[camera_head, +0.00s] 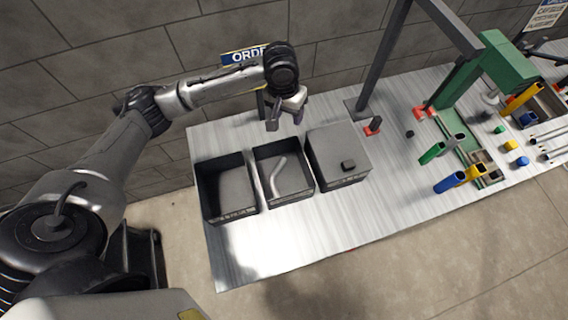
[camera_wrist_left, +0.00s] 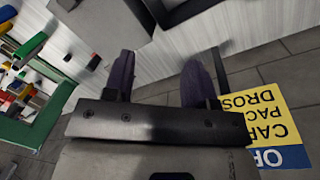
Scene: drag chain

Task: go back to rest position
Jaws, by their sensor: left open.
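My left arm comes in from the left in the head view and reaches over the back of the metal table (camera_head: 270,245). My left gripper (camera_head: 286,118) hangs above the table behind the bins, open, with nothing between its fingers. In the left wrist view the two dark purple fingers (camera_wrist_left: 160,75) stand apart with an empty gap. My right gripper is not in view.
Below the gripper are a left black bin (camera_head: 229,216), a middle bin (camera_head: 291,200) holding a pale curved piece (camera_head: 274,176), and a grey box (camera_head: 340,145) with a dark block. A dark frame (camera_head: 385,55) and green press (camera_head: 500,62) stand right. The front table strip is clear.

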